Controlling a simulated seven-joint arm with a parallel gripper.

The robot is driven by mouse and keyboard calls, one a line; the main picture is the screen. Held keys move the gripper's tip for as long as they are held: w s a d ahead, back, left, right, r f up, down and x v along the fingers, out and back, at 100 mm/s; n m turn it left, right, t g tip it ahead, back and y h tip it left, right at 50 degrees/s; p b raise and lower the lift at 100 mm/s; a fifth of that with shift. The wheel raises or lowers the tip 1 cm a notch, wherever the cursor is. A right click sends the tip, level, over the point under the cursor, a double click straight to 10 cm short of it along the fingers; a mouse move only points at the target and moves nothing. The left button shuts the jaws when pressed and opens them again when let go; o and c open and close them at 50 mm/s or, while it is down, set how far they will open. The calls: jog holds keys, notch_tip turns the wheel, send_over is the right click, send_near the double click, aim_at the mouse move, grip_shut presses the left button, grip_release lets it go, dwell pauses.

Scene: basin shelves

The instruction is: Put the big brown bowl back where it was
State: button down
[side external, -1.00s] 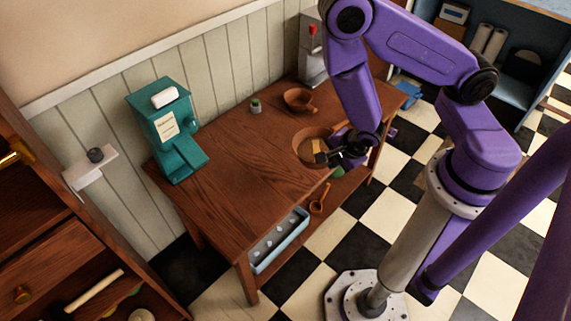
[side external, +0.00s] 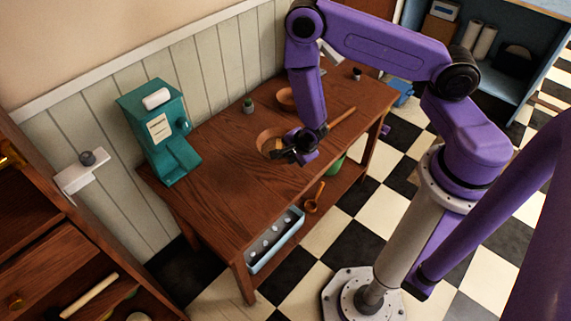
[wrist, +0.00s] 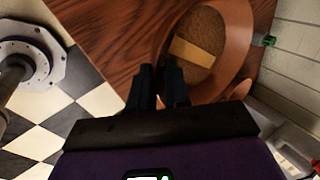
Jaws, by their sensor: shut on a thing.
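The big brown bowl (side external: 264,138) is at my gripper, over the middle of the wooden table; I cannot tell whether it touches the tabletop. My gripper (side external: 285,153) is shut on the near side of its rim. In the wrist view the bowl (wrist: 239,45) fills the upper right, with a grainy brown filling and a flat tan piece inside. The dark fingers (wrist: 163,88) are at its rim; the exact grip is partly hidden.
A smaller brown bowl (side external: 285,97) stands farther back, partly hidden by my arm. A teal dispenser (side external: 160,130) stands at the table's left end, and a small green-grey jar (side external: 248,106) near the wall. A wooden stick (side external: 342,117) lies to the right. The front-left tabletop is clear.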

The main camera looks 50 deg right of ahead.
jog(key=shift+w+f, duration=1.25)
jog(key=shift+f, duration=0.2)
jog(key=shift+a+f, duration=0.1)
jog(key=shift+f, duration=1.35)
jog(key=shift+f, duration=0.1)
jog(key=c, duration=1.1)
grip_release()
jog(key=shift+s, duration=0.1)
